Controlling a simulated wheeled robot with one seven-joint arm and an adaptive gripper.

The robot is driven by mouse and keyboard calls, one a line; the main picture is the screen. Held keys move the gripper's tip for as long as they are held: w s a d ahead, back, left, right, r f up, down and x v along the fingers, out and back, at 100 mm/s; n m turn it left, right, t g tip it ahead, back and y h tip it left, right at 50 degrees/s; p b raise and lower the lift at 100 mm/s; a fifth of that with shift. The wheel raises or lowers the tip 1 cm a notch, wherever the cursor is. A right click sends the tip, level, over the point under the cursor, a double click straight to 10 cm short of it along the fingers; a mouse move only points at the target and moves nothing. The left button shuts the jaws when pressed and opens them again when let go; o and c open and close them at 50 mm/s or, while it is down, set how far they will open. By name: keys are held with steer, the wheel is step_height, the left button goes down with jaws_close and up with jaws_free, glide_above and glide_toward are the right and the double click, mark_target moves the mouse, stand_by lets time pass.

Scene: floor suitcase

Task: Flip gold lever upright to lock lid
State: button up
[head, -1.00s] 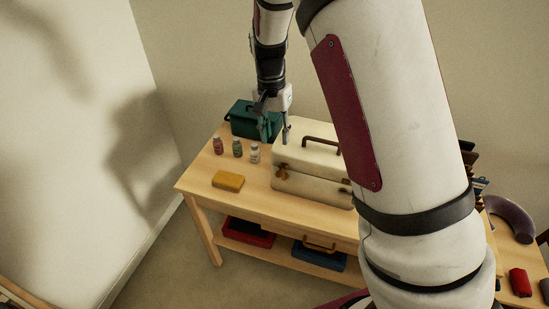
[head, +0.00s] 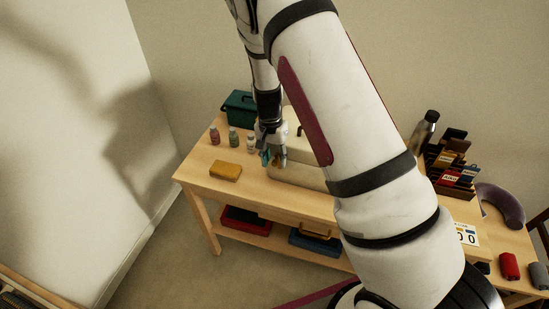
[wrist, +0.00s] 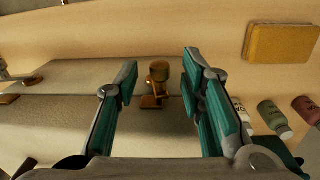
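The cream case (head: 297,176) stands shut on the wooden table, partly hidden behind my arm in the head view. In the wrist view its front (wrist: 80,80) shows, with the lid seam running across. The gold lever (wrist: 158,86) is mounted at that seam, and its round knob points toward the table side of the picture. My gripper (wrist: 160,60) is open, with one teal-padded finger on each side of the lever and visible gaps to both. In the head view my gripper (head: 273,158) is at the case's front left, where it hides the lever.
A yellow block (head: 225,171) and several small bottles (head: 234,138) stand left of the case. A teal box (head: 239,107) is behind them. A metal fitting (wrist: 15,78) sits farther along the seam.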

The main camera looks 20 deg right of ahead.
jaws_close()
steer(key=shift+s+d+t+y, duration=0.35)
steer(key=shift+t+y, duration=0.05)
steer(key=shift+y, duration=0.1)
steer(key=shift+s+d+f+t+y+p, duration=0.1)
steer(key=shift+s+d+t+y+p, duration=0.15)
steer(key=shift+t+y+p, duration=0.2)
stand_by(0.3)
